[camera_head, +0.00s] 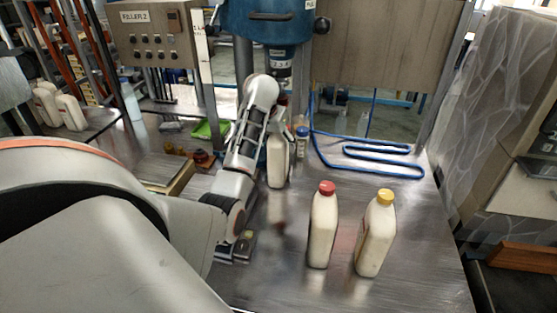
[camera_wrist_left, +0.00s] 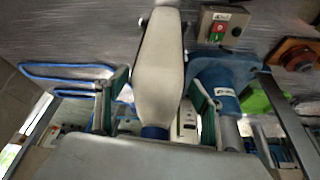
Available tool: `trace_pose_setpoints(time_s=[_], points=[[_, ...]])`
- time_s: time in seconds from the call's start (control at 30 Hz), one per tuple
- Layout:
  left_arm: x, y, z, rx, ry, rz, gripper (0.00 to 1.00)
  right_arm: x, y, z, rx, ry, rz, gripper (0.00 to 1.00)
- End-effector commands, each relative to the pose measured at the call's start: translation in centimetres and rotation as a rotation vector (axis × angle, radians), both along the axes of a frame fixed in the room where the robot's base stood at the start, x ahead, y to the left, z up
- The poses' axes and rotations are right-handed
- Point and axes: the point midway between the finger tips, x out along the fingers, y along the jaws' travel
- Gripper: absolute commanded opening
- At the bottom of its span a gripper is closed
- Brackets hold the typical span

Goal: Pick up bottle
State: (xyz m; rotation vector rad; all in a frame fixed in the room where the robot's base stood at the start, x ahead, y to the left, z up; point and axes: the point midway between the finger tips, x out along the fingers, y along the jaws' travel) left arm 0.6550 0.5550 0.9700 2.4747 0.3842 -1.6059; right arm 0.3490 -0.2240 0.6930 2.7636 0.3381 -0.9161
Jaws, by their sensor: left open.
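A cream bottle (camera_head: 278,168) stands upright on the metal table under the blue filler, its top hidden behind my left arm and gripper in the head view. My left gripper (camera_head: 272,126) is at its upper part. In the left wrist view the bottle (camera_wrist_left: 160,75) with its dark blue cap (camera_wrist_left: 155,132) lies between the two fingers of my left gripper (camera_wrist_left: 155,105), which are open with gaps on both sides. Two more bottles stand nearer on the table, one with a red cap (camera_head: 323,225) and one with a yellow cap (camera_head: 376,235). My right gripper is not in view.
The blue filler (camera_head: 268,22) hangs above the bottle. A blue hose (camera_head: 380,168) lies coiled at the table's back right. A button box (camera_wrist_left: 223,25) stands near the bottle. More white bottles (camera_head: 70,112) stand at the far left.

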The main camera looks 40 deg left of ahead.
Motion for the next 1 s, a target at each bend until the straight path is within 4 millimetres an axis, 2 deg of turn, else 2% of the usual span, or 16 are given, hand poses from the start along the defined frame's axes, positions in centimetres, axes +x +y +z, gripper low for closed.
trace_pose_setpoints(time_s=[0.2,0.43,0.47,0.7,1.0], points=[[0.8,0.3,-1.8,0.001,-0.001,-0.001,0.67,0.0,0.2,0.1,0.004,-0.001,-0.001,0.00],[0.9,0.2,-1.9,-0.001,-0.001,0.000,0.67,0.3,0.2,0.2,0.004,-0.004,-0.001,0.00],[0.9,0.2,-1.9,-0.001,-0.001,0.000,0.62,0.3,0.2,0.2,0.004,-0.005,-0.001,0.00],[0.9,0.2,-1.8,-0.001,-0.001,0.000,0.00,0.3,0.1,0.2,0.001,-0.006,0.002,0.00],[1.0,0.2,-1.6,0.000,-0.006,0.000,0.00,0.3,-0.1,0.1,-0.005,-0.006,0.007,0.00]])
